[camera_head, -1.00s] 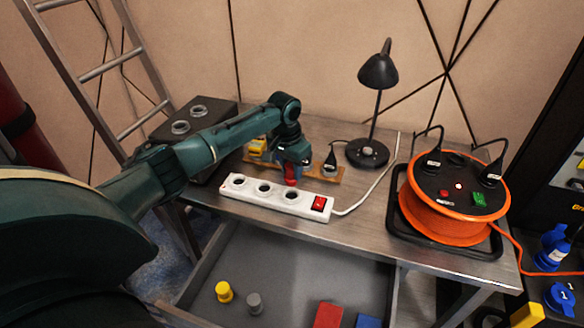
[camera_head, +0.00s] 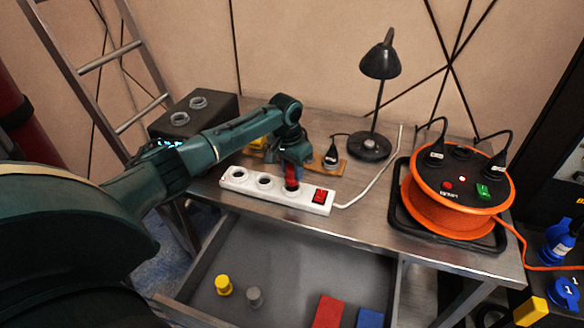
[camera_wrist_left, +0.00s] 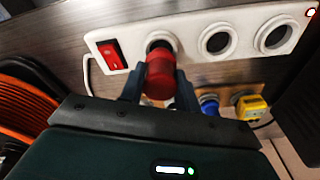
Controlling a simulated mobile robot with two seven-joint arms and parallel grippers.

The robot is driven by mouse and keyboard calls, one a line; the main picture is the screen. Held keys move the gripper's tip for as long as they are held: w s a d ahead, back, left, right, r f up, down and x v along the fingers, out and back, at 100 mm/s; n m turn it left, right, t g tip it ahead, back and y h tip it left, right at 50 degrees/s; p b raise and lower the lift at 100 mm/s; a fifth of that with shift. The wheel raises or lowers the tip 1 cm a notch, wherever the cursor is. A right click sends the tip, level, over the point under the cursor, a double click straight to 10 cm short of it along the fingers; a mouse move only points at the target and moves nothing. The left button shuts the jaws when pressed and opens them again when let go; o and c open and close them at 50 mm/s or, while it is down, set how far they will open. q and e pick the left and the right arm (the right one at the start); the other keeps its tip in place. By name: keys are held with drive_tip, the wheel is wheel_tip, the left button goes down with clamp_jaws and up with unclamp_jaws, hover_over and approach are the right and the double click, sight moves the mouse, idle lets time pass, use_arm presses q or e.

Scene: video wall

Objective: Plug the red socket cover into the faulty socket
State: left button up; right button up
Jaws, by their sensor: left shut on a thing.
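My left gripper (camera_head: 292,176) is shut on the red socket cover (camera_wrist_left: 160,76) and points down at the white power strip (camera_head: 238,187). The cover is at the socket beside the red switch (camera_head: 320,196). In the left wrist view the gripper (camera_wrist_left: 158,86) has a finger on each side of the cover, and part of that socket's dark opening (camera_wrist_left: 160,44) shows past it. I cannot tell whether the cover is seated or just above. The other two sockets (camera_wrist_left: 215,40) are empty. No mark of a fault is clear. My right gripper is out of view.
A wooden board (camera_head: 337,167) with plugs lies behind the strip. A black lamp (camera_head: 370,147) and an orange cable reel (camera_head: 450,212) stand to the right. A white cable (camera_head: 378,178) runs between them. Below, an open drawer (camera_head: 290,262) holds yellow, grey, red and blue pieces.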

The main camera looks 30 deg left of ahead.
use_arm(q)
drive_tip(key=shift+p, duration=0.5)
drive_tip(key=shift+f, duration=0.2)
idle(0.8)
drive_tip(key=shift+f+b, duration=0.3)
drive_tip(key=shift+f, duration=0.65)
idle(0.5)
drive_tip(key=o, duration=1.6)
drive_tip(key=shift+c, duration=0.2)
drive_tip(key=shift+r, duration=0.15)
wheel_tip(320, 180, up, 4)
drive_tip(key=p, duration=0.4)
drive_tip(key=shift+p, duration=0.4)
drive_tip(key=shift+r, duration=0.9)
drive_tip(key=shift+s, duration=0.15)
